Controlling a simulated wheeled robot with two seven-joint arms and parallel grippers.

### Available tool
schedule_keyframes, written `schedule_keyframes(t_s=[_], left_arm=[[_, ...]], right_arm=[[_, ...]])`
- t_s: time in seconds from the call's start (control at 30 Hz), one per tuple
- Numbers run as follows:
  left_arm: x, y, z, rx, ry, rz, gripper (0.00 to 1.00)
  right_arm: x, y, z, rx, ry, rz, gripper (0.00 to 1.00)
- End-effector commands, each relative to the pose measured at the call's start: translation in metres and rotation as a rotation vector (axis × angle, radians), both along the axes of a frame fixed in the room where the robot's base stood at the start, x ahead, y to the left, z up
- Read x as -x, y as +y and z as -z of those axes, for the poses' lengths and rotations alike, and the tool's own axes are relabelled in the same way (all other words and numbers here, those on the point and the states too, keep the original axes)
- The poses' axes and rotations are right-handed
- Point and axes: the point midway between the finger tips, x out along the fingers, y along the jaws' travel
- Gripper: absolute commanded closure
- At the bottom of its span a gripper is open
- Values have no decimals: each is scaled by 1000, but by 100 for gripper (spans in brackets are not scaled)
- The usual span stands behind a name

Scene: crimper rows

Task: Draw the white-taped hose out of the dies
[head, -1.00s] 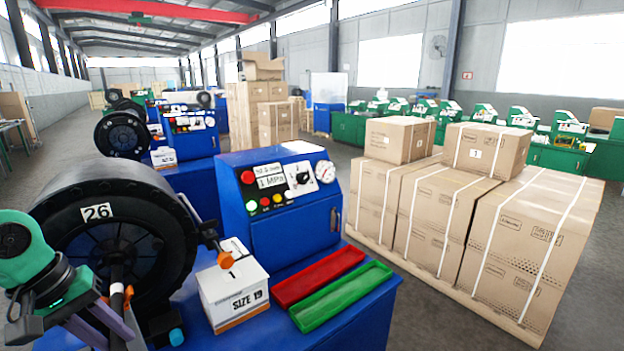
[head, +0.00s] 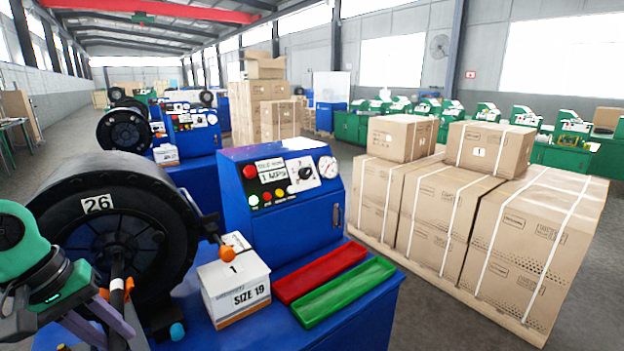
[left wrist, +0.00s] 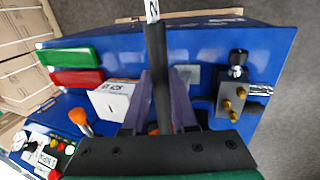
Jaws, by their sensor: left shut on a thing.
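The black hose (head: 117,306) stands in front of the large black crimper head (head: 60,200) marked 26, at the left of the head view. My left gripper (left wrist: 161,112) is shut on the hose, with a purple finger on each side. It also shows low left in the head view (head: 118,322). I cannot tell whether the hose's upper end is inside the dies. My right gripper is out of view.
On the blue bench are a SIZE 19 box (head: 236,290), a red tray (head: 318,271) and a green tray (head: 344,291). A blue control cabinet (head: 296,222) stands behind them. An orange-knobbed lever (head: 226,252) is beside the crimper head. Strapped cartons (head: 440,215) stand right.

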Motion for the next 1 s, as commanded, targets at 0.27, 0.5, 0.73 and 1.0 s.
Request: schedule_keyframes(t_s=[0.27,0.5,0.73,1.0], left_arm=[[5,-3,0,0,3,3,100],[4,-3,1,0,4,2,39],[5,-3,1,0,6,2,0],[4,-3,1,1,4,1,0]], right_arm=[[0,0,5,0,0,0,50],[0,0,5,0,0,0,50],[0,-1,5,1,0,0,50],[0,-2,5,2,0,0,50]])
